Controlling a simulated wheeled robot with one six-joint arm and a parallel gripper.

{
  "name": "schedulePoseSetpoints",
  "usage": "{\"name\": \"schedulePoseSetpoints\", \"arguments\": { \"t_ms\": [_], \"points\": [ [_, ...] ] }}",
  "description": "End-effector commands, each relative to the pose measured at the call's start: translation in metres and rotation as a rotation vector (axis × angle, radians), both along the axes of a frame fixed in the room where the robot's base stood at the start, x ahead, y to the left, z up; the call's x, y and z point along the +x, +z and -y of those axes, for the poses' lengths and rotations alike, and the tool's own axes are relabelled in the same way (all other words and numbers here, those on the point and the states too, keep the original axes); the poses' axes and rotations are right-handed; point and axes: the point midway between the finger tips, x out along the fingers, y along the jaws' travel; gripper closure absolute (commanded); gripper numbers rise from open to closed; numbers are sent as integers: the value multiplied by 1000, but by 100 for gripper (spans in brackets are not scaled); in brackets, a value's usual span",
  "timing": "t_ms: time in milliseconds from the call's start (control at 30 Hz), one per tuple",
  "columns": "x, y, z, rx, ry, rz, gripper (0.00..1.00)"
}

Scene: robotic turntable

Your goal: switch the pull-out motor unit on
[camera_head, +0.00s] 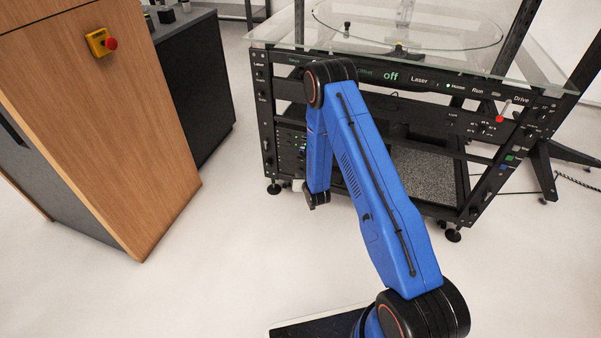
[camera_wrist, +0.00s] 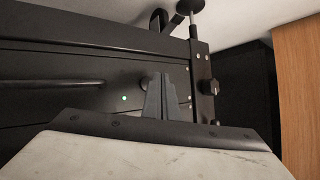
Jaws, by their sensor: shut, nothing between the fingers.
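The turntable rack (camera_head: 270,125) stands at the back in the head view. Its lower left bay (camera_head: 292,150) holds dark units with small green lights, partly hidden by my arm. In the wrist view a black unit front (camera_wrist: 60,75) fills the upper left, with a long dark handle (camera_wrist: 55,84) and a lit green light (camera_wrist: 124,98). My gripper (camera_wrist: 165,78) is shut and empty, its fingertips in front of this panel. A round dark knob (camera_wrist: 146,83) shows just left of the fingertips, partly covered. I cannot tell whether they touch.
A side knob (camera_wrist: 208,87) sits on the rack post right of my fingers. The rack's upper panel (camera_head: 390,77) reads "off" by Laser. A wooden cabinet (camera_head: 110,130) with a red stop button (camera_head: 110,43) stands at left. Floor between cabinet and rack is clear.

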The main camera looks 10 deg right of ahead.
Motion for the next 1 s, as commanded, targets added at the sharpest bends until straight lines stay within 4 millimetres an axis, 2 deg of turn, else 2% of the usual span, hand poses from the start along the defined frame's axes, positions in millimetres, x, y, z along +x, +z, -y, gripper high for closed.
{"name": "schedulePoseSetpoints", "arguments": {
  "t_ms": [233,800,1000],
  "points": [
    [-6,0,-4,0,0,-1,100],
    [-45,0,-28,-1,1,-2,100],
    [-52,0,-31,0,0,0,100]
  ]
}}
